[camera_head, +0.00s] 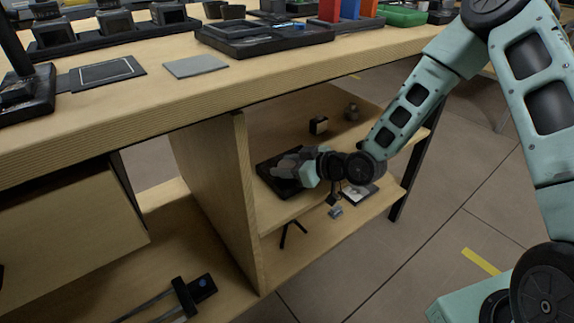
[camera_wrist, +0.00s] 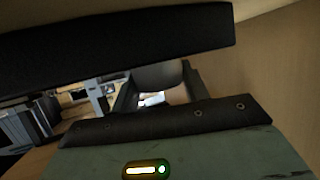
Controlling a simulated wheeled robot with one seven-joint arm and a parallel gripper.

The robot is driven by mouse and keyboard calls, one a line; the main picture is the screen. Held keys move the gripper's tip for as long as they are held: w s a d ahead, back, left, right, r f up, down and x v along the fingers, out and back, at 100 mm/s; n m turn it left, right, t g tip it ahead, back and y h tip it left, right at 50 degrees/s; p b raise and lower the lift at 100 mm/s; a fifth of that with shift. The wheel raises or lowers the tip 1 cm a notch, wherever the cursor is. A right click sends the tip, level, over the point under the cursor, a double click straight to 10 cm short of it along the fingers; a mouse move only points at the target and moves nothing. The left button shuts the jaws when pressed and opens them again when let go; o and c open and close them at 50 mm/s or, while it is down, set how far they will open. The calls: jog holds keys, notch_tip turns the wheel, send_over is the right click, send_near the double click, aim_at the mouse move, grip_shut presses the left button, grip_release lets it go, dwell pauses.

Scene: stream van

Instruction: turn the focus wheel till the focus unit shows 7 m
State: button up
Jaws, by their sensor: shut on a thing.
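My gripper (camera_head: 291,164) reaches into the open shelf under the bench, low over a flat dark base (camera_head: 268,178). In the wrist view my gripper (camera_wrist: 157,90) has its two dark fingers on either side of a grey rounded piece (camera_wrist: 160,75), which looks like the focus wheel; the jaws are shut on it. The wheel is mostly hidden by my gripper in the head view. I cannot make out the focus unit's display or any distance reading in either view.
A small dark block with a pale face (camera_head: 318,125) and a small round item (camera_head: 351,112) stand behind my gripper on the shelf. A wooden upright panel (camera_head: 215,180) stands close to the left. A dark bar (camera_wrist: 110,45) crosses the top of the wrist view.

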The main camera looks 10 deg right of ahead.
jog(key=shift+a+t, duration=0.1)
jog(key=shift+t, duration=0.2)
jog(key=shift+m+t+h, duration=0.3)
jog(key=shift+m+h, duration=0.4)
jog(key=shift+m, duration=0.1)
jog(key=shift+m+t+h, duration=0.3)
jog(key=shift+m+h, duration=0.1)
jog(key=o, duration=1)
